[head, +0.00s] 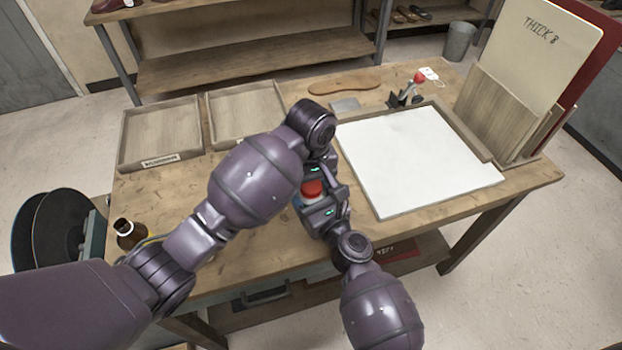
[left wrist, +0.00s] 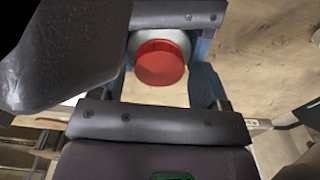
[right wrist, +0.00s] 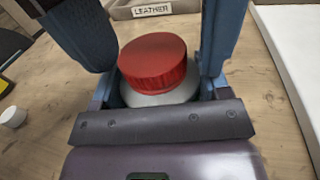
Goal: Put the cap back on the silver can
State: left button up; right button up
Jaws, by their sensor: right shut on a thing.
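The silver can (right wrist: 160,97) stands upright near the table's front middle, between the jaws of my right gripper (right wrist: 160,75), which is shut on it. The red cap (right wrist: 153,62) sits on top of the can, and I cannot tell whether it is screwed down. The cap also shows in the head view (head: 312,189) and the left wrist view (left wrist: 161,63). My left gripper (left wrist: 163,82) is close over the can from the other side, its jaws apart, with the cap seen between them and gaps beside it. Both grippers hide much of the can in the head view.
A white board (head: 415,160) lies right of the grippers. Two wooden trays (head: 126,135) are at the back left. A brown bottle (head: 128,235) stands at the left front edge. A small white round object (right wrist: 13,117) lies on the table.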

pick_arm(q)
jog(key=c, duration=0.9)
jog(key=shift+m, duration=1.7)
jog(key=o, duration=1)
jog(key=shift+o, duration=0.2)
jog(key=shift+r, duration=2.3)
jog(key=shift+c, duration=0.4)
